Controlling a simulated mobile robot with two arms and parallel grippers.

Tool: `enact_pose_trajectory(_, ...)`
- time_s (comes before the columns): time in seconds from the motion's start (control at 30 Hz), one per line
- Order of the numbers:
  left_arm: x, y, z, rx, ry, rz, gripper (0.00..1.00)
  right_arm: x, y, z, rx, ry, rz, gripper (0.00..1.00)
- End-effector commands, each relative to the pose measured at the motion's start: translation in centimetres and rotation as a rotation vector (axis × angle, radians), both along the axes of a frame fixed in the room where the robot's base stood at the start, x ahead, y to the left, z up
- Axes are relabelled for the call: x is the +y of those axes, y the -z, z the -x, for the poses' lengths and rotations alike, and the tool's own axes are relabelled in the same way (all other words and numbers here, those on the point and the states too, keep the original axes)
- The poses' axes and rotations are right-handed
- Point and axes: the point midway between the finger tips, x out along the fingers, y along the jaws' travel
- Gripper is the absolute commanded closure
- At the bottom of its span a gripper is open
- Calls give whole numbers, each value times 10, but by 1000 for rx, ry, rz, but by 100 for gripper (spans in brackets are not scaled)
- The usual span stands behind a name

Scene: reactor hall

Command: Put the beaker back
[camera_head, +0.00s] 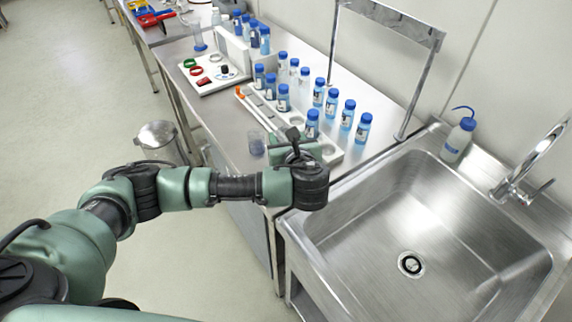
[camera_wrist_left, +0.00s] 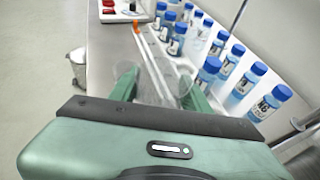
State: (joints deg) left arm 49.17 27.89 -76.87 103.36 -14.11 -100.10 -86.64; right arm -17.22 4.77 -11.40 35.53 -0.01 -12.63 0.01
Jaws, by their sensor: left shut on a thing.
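My left gripper (camera_head: 291,143) is over the near end of the steel bench, beside the bottle rack. It is shut on a clear glass beaker (camera_wrist_left: 160,90), which shows faintly between the two green fingers in the left wrist view. In the head view the gripper largely hides the held glass. My right gripper is in neither view.
A white rack (camera_head: 330,155) with several blue-capped bottles (camera_head: 319,92) lies right of the gripper. A white tray (camera_head: 207,84) stands farther back. A sink (camera_head: 365,228), a wash bottle (camera_head: 459,137) and a metal frame (camera_head: 412,92) are to the right. A bin (camera_head: 160,136) stands on the floor.

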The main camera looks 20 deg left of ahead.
Motion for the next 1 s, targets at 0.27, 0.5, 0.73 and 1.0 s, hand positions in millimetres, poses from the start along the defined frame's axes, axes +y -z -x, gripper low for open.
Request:
enact_pose_trajectory(0.27,0,61,0,1,1,-2,96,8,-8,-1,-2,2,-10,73)
enact_pose_trajectory(0.5,0,84,0,2,1,-1,96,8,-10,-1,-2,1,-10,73)
enact_pose_trajectory(0.73,0,109,0,-1,1,0,96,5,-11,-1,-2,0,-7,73)
enact_pose_trajectory(1.0,0,110,0,1,2,1,33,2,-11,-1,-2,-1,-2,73)
